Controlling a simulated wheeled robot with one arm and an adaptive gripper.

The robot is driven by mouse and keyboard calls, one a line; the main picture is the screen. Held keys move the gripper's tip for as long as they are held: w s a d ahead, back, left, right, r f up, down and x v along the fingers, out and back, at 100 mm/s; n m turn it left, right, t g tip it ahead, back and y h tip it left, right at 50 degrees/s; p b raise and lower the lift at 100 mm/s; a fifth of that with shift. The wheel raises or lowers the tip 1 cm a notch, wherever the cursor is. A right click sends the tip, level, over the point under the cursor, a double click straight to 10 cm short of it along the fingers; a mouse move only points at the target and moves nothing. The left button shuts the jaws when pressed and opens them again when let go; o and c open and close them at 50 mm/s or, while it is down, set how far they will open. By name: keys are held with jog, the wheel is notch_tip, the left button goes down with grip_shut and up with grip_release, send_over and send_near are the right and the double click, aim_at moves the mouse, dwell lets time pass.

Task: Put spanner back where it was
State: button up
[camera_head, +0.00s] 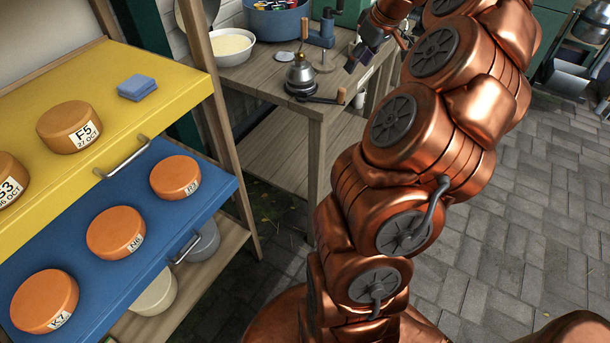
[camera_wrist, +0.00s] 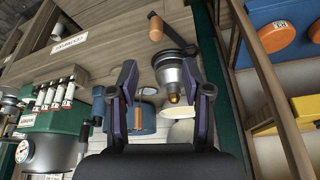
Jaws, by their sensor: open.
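I cannot make out a spanner for certain in either view. My gripper (camera_head: 357,58) hangs over the right part of the wooden bench (camera_head: 262,74). In the wrist view my gripper (camera_wrist: 160,67) has its two dark purple fingers spread apart, with nothing held between them. A metal pot-like device (camera_head: 300,76) with a dark crank and wooden knob stands at the bench's near corner. The device also shows in the wrist view (camera_wrist: 172,76), just beyond the fingers; its distance from them is hard to judge.
A white bowl (camera_head: 232,47) and a blue pot (camera_head: 276,20) stand farther back on the bench. At left, yellow (camera_head: 125,55) and blue (camera_head: 222,186) shelves hold several labelled orange cheeses and a blue sponge (camera_head: 137,86). Green machinery (camera_wrist: 52,120) shows in the wrist view. Paving (camera_head: 500,230) lies open at right.

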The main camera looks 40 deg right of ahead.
jog(key=w+a+r+n+g+y, duration=0.1)
jog(key=w+a+n, duration=0.15)
jog(key=a, duration=1.35)
jog(key=s+a+f+g, duration=0.1)
jog(key=s+a, duration=0.1)
jog(key=a, duration=0.5)
jog(key=s+a+f+g, duration=0.1)
jog(key=s+a, duration=0.1)
jog(key=a, duration=0.6)
jog(key=s+a+f+g, duration=0.1)
jog(key=s+a+f, duration=0.1)
jog(key=s, duration=0.4)
jog(key=s+a+f+m+g, duration=0.1)
jog(key=s+a+f, duration=0.2)
jog(key=s, duration=0.4)
jog(key=s+a+f+m+g+h, duration=0.1)
jog(key=s+a+f, duration=0.1)
jog(key=s+a, duration=0.3)
jog(key=shift+s+f, duration=0.35)
jog(key=shift+s, duration=0.9)
jog(key=shift+m, duration=0.25)
notch_tip(320, 180, up, 7)
jog(key=p, duration=0.7)
jog(key=shift+c, duration=0.2)
